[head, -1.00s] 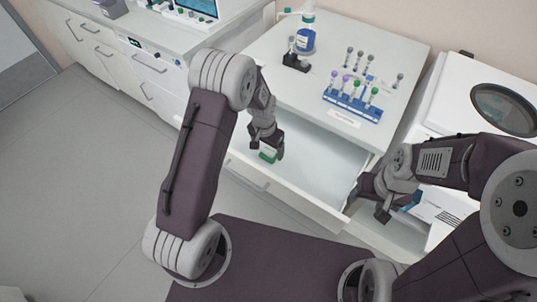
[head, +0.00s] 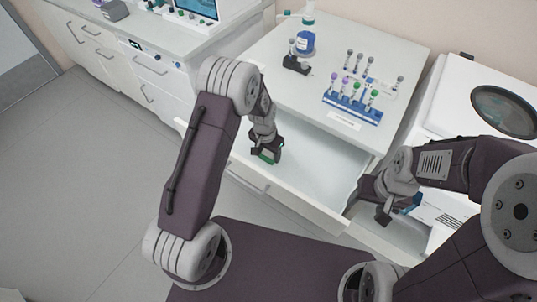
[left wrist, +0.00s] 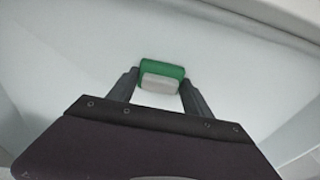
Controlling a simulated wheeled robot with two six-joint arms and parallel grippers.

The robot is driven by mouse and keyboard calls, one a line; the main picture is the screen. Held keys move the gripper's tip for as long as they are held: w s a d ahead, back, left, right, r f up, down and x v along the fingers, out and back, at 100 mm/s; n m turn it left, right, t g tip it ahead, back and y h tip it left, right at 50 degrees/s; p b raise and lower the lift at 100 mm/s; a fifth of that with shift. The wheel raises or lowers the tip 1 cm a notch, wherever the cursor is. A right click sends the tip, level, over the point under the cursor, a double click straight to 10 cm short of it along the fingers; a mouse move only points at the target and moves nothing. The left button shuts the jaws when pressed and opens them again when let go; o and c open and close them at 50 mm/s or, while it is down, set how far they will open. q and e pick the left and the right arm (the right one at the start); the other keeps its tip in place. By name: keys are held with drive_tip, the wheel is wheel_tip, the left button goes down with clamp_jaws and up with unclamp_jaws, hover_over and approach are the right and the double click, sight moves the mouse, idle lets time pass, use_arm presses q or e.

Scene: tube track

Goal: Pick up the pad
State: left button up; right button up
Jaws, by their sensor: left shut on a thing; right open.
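The pad is a small block with a green layer and a white layer. In the left wrist view the pad (left wrist: 162,72) sits between the fingertips of my left gripper (left wrist: 160,88), which is shut on it. In the head view the left gripper (head: 266,149) is over the left part of the open drawer (head: 315,168), and only green edges of the pad (head: 268,158) show around its fingers. I cannot tell whether the pad still touches the drawer floor. My right gripper (head: 382,212) is open and empty near the drawer's right end.
A white machine with a round window (head: 503,108) stands at the right. The rest of the drawer looks empty.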

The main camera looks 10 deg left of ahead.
sight(270, 154)
use_arm(q)
drive_tip(key=r, duration=0.2)
drive_tip(key=d+r, duration=0.1)
drive_tip(key=r, duration=0.1)
drive_tip(key=shift+s+r, duration=0.1)
drive_tip(key=shift+s, duration=0.15)
drive_tip(key=s+d+r, duration=0.6)
drive_tip(key=d, duration=0.3)
drive_tip(key=shift+r, duration=0.15)
